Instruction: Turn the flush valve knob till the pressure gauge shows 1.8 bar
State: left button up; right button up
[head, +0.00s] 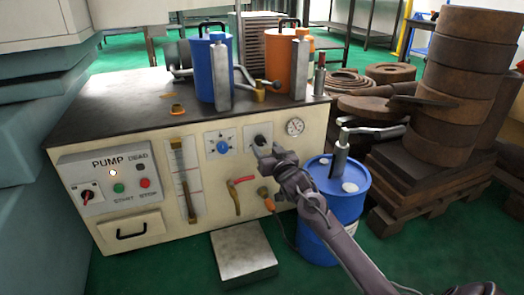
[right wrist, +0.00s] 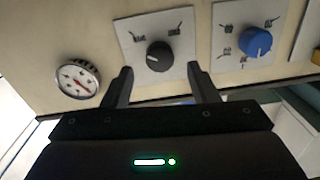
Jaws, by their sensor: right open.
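A black knob (head: 260,141) sits on a pale plate on the machine's front panel. In the right wrist view the black knob (right wrist: 159,56) lies in line with the gap between my fingers. A blue knob (head: 223,147) is on a plate to its left; it also shows in the right wrist view (right wrist: 256,42). The labels are too small to tell which is the flush valve. The round pressure gauge (head: 295,127) is right of the black knob; its reading is not legible. My right gripper (right wrist: 159,72) is open and empty, facing the black knob; contact cannot be told.
A pump box (head: 115,180) with buttons, a sight tube (head: 185,180) and a red-handled valve (head: 238,190) are on the panel. A blue drum (head: 345,210) stands close beside my right arm. Blue (head: 207,75) and orange (head: 277,72) canisters stand on top. A metal block (head: 243,255) lies in front.

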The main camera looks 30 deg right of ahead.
aim_at(262, 142)
jog(key=shift+w+d+b, duration=0.15)
jog(key=shift+w+b, duration=0.2)
jog(key=shift+w, duration=0.45)
jog(key=shift+w+d+b, duration=0.15)
jog(key=shift+w+b, duration=0.2)
jog(key=shift+w, duration=0.45)
